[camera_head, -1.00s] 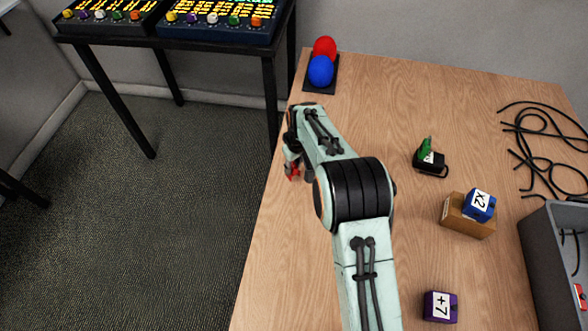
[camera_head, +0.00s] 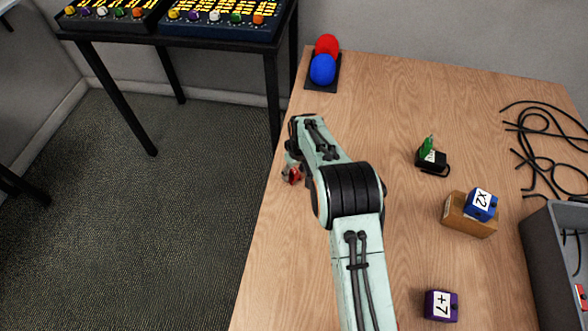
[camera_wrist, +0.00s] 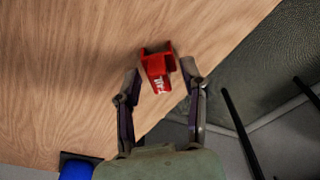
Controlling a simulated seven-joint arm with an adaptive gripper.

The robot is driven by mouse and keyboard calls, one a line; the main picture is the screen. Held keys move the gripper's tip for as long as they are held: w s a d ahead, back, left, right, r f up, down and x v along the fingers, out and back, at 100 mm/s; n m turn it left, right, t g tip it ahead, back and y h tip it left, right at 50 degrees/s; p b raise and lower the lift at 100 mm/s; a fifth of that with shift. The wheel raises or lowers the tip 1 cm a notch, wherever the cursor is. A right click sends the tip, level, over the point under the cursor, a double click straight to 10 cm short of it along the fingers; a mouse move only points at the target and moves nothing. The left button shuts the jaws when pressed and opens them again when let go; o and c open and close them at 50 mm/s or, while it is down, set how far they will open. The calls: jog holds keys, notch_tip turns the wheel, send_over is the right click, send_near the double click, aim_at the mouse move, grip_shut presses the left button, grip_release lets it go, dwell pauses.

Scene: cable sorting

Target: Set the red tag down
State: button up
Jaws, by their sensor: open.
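The red tag (camera_wrist: 157,66), a small block with white lettering, shows in the wrist view between and just beyond my gripper's two fingertips. It is over the wood tabletop close to its edge, and gaps show between it and the fingers. I cannot tell for sure whether it rests on the wood. My gripper (camera_wrist: 161,78) is open. In the head view the red tag (camera_head: 295,176) is a small red patch at the table's left edge, partly hidden by my gripper.
A blue ball (camera_head: 322,70) and a red ball (camera_head: 326,45) sit on a black base at the back left. A green-tagged black plug (camera_head: 431,160), a blue x2 block (camera_head: 480,204) on a brown box, a purple +7 block (camera_head: 440,306) and a grey bin (camera_head: 538,250) are at right. Floor lies left.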

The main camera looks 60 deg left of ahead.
notch_tip(320, 180, up, 12)
jog(key=d, duration=0.2)
jog(key=w+d+r+m, duration=0.3)
jog(key=d+r, duration=0.2)
jog(key=d, duration=0.6)
jog(key=w+d+r+m, duration=0.4)
jog(key=d+r, duration=0.2)
jog(key=d, duration=0.5)
jog(key=s+d+r+m+h, duration=0.1)
jog(key=s+d+m, duration=0.3)
jog(key=d, duration=0.5)
jog(key=s+d+r+m, duration=0.1)
jog(key=s+d+m, duration=0.1)
jog(key=s+d, duration=0.5)
jog(key=s+d+f+m, duration=0.2)
jog(key=s+d+m, duration=0.1)
jog(key=s+d, duration=0.2)
jog(key=shift+s+d+f+m, duration=0.15)
jog(key=shift+s+d+m, duration=0.2)
jog(key=shift+d, duration=0.3)
jog(key=shift+w, duration=0.1)
